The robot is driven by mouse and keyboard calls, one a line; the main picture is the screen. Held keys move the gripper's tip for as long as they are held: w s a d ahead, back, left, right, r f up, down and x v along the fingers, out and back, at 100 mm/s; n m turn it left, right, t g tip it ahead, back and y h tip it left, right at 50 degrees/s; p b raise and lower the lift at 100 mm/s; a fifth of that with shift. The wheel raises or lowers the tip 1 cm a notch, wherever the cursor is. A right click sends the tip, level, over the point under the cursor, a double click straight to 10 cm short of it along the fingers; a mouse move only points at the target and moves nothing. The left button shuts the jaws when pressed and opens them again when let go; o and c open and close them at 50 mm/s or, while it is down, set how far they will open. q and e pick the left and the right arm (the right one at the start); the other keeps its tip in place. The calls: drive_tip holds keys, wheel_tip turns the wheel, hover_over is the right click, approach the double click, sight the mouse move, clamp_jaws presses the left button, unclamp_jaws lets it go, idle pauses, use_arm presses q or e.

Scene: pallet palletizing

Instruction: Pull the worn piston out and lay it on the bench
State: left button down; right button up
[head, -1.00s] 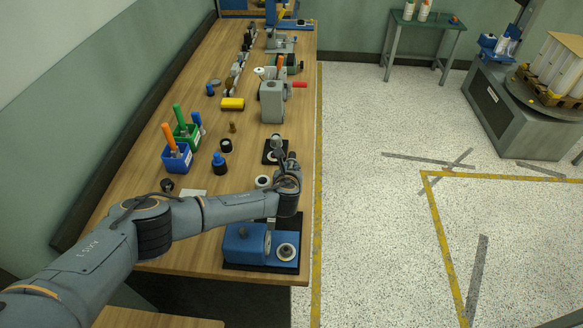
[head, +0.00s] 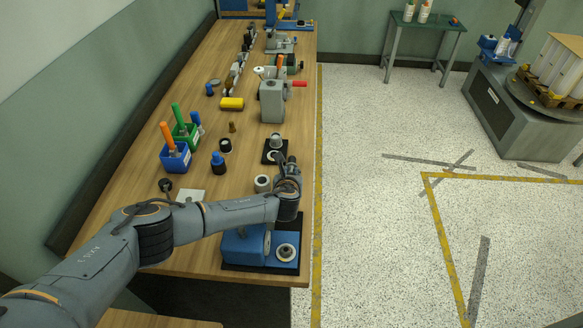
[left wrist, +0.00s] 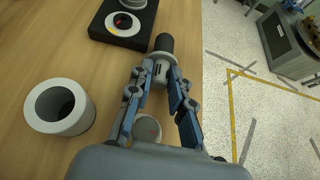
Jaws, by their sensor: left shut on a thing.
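My left gripper (head: 287,170) is low over the bench near its right edge. In the left wrist view its fingers (left wrist: 165,76) are shut on a grey cylinder with a dark end (left wrist: 163,52), which looks like the worn piston. A black base plate (head: 267,157) with an upright grey part and a ringed opening lies just beyond; it also shows in the left wrist view (left wrist: 98,32). A pale disc (left wrist: 147,130) shows between the fingers; I cannot tell whether it belongs to the held part. My right gripper is not in view.
A white hollow cylinder (head: 263,183) stands left of the gripper. A blue fixture (head: 243,247) is at the near end. Blue (head: 176,162) and green (head: 186,136) bins hold handled tools. A grey device (head: 271,102) stands further back. Bare wood lies at middle left.

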use_arm(q)
drive_tip(key=c, duration=1.1)
unclamp_jaws()
drive_tip(key=shift+c, duration=0.2)
drive_tip(key=v, duration=1.2)
drive_tip(key=shift+s+f, duration=0.1)
drive_tip(key=shift+f, duration=0.05)
